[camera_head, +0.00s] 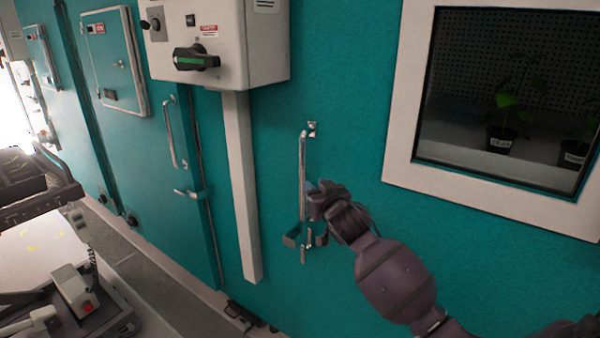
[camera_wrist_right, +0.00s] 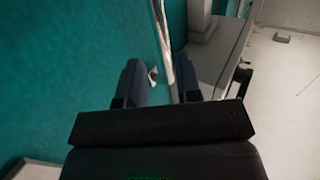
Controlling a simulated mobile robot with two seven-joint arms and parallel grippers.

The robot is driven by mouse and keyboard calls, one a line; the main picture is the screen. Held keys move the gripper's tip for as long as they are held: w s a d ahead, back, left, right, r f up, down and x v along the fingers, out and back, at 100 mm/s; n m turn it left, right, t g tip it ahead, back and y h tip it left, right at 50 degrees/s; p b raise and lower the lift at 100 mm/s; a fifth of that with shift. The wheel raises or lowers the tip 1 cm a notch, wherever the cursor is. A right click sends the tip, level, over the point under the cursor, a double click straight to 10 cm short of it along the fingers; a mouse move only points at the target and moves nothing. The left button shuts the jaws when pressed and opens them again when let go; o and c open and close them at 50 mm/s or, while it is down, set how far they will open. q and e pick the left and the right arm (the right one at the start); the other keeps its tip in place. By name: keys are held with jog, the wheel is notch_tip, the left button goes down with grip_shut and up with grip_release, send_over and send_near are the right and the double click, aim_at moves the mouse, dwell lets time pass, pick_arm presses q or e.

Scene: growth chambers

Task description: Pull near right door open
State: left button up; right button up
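The near right door (camera_head: 345,75) is a teal panel with a white-framed window, and it looks flush with the wall. My right gripper (camera_head: 316,190) is at the lower half of the handle. In the right wrist view the fingers (camera_wrist_right: 160,84) stand apart, and the handle bar (camera_wrist_right: 160,30) runs down into the gap between them, close to the right finger. Whether a finger touches it cannot be told. My left gripper is not in view.
A white control box (camera_head: 215,45) with a black switch and a white conduit (camera_head: 240,185) are left of the handle. Another teal door with a handle (camera_head: 170,132) stands further left. Potted plants (camera_head: 502,138) show behind the window. Equipment with a handset (camera_head: 75,290) is at lower left.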

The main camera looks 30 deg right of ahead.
aim_at(304, 175)
jog(key=w, duration=0.3)
jog(key=w+d, duration=0.1)
jog(key=w, duration=0.3)
jog(key=w+d, duration=0.1)
jog(key=w, duration=0.2)
jog(key=shift+w, duration=0.25)
grip_shut()
